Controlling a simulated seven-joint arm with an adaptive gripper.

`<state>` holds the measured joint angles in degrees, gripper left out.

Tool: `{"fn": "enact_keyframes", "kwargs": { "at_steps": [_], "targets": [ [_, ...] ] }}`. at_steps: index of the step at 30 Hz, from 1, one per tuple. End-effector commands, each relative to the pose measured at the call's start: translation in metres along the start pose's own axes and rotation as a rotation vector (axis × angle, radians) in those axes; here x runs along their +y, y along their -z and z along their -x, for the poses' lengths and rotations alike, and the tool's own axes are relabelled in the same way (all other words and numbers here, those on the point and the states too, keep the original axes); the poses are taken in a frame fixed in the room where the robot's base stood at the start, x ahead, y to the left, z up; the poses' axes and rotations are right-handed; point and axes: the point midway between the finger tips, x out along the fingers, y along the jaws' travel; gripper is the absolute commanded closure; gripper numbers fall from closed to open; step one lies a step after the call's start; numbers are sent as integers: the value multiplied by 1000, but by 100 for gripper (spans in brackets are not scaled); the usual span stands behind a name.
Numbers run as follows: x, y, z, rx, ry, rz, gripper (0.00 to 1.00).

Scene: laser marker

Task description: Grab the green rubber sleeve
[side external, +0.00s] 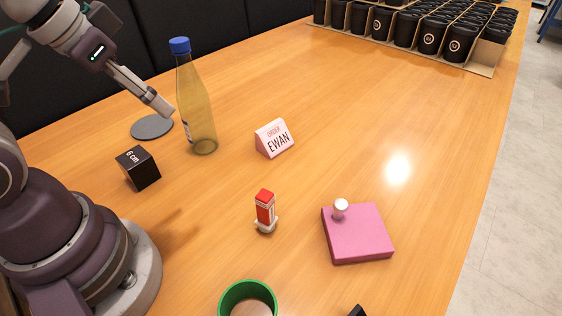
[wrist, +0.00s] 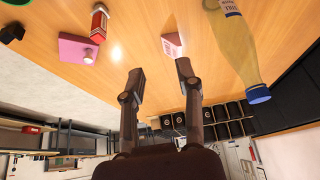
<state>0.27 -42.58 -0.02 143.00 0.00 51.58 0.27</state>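A green ring-shaped thing (side external: 248,290), which looks like the green sleeve, stands at the front edge of the side external view, partly cut off by the frame; its inside looks light brown. A bit of green (wrist: 17,2) also shows at the top left corner of the wrist view. My gripper (wrist: 160,68) is open, with nothing between its two fingers in the wrist view. In the side external view my gripper (side external: 168,108) is at the upper left, above the table and left of the bottle, far from the green ring.
A yellowish bottle with a blue cap (side external: 197,110), a black cube (side external: 138,168), a grey disc (side external: 152,127), and an "EWAN" sign (side external: 273,138) stand on the table. A red and white device (side external: 265,211) and a pink block with a white knob (side external: 358,236) are nearer. Black cups (side external: 430,35) fill a carton behind.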

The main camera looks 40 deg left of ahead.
Motion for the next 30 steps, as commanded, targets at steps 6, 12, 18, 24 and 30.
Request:
{"fn": "enact_keyframes", "kwargs": {
  "at_steps": [6,12,18,24,30],
  "targets": [
    [59,13,-24,-169,-130,-488,66],
    [153,-15,-64,-347,-318,-1142,66],
    [197,-55,-84,-430,-424,-1473,66],
    [200,-77,-111,-446,-436,-1509,66],
    [198,-92,-135,-445,-435,-1506,66]
  ]
}}
